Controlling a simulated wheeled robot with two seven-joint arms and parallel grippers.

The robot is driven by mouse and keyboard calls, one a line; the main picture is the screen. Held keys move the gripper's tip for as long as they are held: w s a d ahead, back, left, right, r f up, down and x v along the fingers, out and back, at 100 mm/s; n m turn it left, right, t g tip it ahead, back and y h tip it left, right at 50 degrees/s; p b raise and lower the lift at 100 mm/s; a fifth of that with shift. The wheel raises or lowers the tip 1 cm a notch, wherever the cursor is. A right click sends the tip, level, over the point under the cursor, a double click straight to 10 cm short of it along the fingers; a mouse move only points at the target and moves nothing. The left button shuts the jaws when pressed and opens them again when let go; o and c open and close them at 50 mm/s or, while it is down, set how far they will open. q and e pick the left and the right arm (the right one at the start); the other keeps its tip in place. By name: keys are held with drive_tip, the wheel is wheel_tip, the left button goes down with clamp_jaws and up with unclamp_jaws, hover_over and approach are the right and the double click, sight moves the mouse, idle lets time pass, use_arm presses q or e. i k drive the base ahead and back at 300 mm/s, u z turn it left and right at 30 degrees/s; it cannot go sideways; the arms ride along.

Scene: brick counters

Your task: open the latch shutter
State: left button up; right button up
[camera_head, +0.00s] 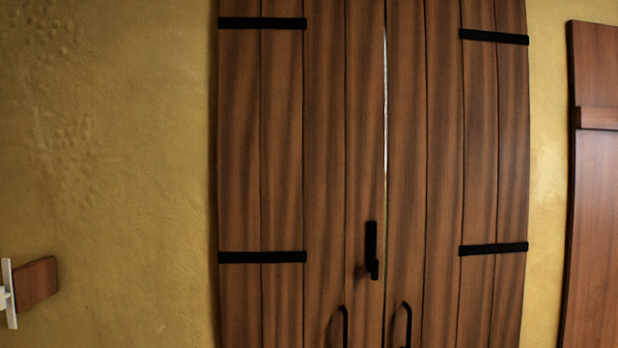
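The wooden shutter has a left leaf (325,130) and a right leaf (443,130), both of dark brown vertical planks. The leaves stand side by side with a thin bright gap between them in the upper part. A black latch (371,240) is upright on the left leaf, close to the gap; its lower end has a short thicker piece. A black curved handle (346,322) shows on the left leaf and another (408,320) on the right leaf, both cut off below. Neither of my grippers is in view, and nothing touches the latch.
Black hinge straps, such as the lower left one (262,257), cross the outer planks. A yellow plaster wall (120,140) surrounds the shutter. Another wooden panel (597,220) stands at the right edge. A small wooden piece (36,283) with a pale bar is at the left edge.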

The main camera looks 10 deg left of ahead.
sight(301, 124)
drive_tip(key=u, duration=0.55)
drive_tip(key=k, duration=1.3)
drive_tip(key=z, duration=0.3)
drive_tip(key=i, duration=0.85)
drive_tip(key=z, duration=0.35)
drive_tip(key=i, duration=1.05)
drive_tip(key=u, duration=0.6)
